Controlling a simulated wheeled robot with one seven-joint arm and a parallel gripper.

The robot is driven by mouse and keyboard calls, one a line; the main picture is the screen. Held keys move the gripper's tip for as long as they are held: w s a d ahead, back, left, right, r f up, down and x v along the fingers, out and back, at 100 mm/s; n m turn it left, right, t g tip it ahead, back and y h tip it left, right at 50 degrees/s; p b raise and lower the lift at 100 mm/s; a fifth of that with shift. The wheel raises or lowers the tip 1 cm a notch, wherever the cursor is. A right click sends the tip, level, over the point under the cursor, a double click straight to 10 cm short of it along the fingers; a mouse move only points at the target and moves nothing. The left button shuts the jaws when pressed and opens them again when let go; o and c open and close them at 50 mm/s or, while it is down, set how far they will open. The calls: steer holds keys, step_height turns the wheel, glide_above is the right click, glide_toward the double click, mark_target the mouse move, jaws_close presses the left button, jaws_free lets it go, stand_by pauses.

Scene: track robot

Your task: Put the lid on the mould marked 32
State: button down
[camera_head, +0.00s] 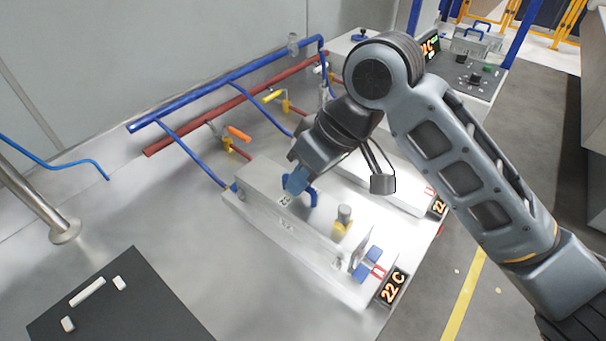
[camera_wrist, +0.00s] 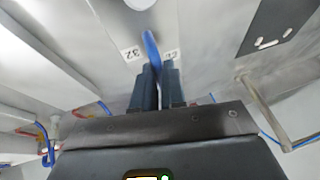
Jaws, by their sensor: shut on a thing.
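My gripper (camera_head: 297,181) is shut on a blue handle (camera_head: 312,194), at the left end of the near long metal mould (camera_head: 318,262). In the wrist view the blue handle (camera_wrist: 151,48) stands between the two fingers (camera_wrist: 158,80). The handle seems to belong to a pale metal lid (camera_head: 262,184). A label reading 32 (camera_wrist: 130,53) lies left of the handle, and a second small label (camera_wrist: 171,55) lies right of it. Labels also show small in the head view. I cannot tell whether the lid rests on the mould or is just above it.
A display reading 22 C (camera_head: 393,287) stands at the near mould's front end. Another mould (camera_head: 405,190) lies behind, partly hidden by my arm. Red and blue pipes (camera_head: 235,85) with valves run along the back. A dark mat (camera_head: 118,303) with white pieces lies at front left.

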steer(key=c, duration=1.1)
jaws_free()
steer(key=v, duration=0.7)
steer(key=shift+d+r, duration=0.2)
steer(key=shift+r, duration=0.1)
